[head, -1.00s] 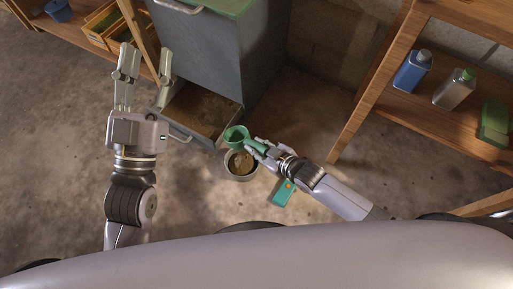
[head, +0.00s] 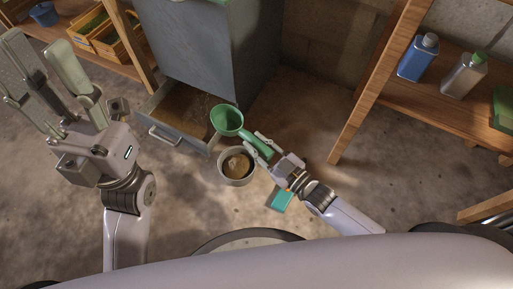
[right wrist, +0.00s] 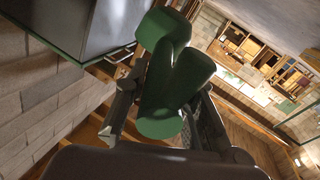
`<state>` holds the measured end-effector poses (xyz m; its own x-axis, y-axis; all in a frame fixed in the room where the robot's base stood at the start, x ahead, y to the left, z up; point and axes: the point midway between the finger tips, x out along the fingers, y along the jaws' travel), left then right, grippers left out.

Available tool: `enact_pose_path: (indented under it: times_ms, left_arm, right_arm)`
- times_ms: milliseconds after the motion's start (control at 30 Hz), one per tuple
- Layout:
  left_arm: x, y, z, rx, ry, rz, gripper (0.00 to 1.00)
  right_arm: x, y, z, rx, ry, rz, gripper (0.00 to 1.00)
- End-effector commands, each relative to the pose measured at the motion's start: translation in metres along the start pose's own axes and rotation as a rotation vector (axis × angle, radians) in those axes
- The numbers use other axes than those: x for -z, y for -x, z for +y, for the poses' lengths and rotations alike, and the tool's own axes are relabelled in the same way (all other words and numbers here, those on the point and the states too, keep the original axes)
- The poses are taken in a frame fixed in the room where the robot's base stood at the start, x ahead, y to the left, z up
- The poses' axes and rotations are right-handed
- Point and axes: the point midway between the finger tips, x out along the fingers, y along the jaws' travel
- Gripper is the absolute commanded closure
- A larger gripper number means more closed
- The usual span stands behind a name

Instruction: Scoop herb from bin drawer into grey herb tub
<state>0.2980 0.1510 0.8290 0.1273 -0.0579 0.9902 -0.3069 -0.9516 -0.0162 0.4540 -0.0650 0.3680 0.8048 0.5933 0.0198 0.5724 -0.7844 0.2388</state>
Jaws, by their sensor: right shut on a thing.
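The green scoop (head: 227,121) is in my right gripper (head: 264,146), which is shut on its handle. The scoop's cup is just beyond the grey herb tub (head: 223,174), beside the drawer's front right corner; I see only green inside the cup. The tub stands below and has brown herb in it. The bin drawer (head: 176,143) is pulled out of the grey cabinet, with brown herb in it. My left gripper (head: 40,62) is open and empty at the upper left, away from the drawer. The right wrist view shows the green scoop (right wrist: 176,85) between the fingers.
The grey cabinet (head: 210,50) stands behind the drawer. A wooden shelf at the right holds a blue bottle (head: 418,58) and a clear bottle (head: 464,75). A teal item (head: 281,200) lies near my right wrist. Yellow crates (head: 112,40) are at the upper left. Floor between is bare.

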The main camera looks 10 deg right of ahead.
Motion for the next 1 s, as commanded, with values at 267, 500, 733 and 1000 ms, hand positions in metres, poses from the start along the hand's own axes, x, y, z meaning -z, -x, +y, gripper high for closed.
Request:
enact_pose_path:
  times_ms: [267, 500, 733, 1000]
  left_arm:
    - [0.0, 0.0, 0.0, 0.002, 0.0, -0.006, 0.6]
    - [-0.001, -0.001, 0.0, -0.007, -0.002, 0.015, 0.6]
    - [-0.002, -0.008, 0.001, -0.017, -0.006, 0.039, 0.6]
    - [-0.002, -0.009, 0.001, -0.017, -0.005, 0.038, 0.6]
  right_arm:
    - [0.017, -0.069, 0.01, -0.002, 0.0, 0.009, 1.0]
    - [0.028, -0.138, 0.018, -0.001, 0.0, 0.007, 1.0]
    - [0.034, -0.171, 0.022, 0.0, 0.0, 0.002, 1.0]
    - [0.036, -0.17, 0.022, -0.001, -0.001, 0.002, 1.0]
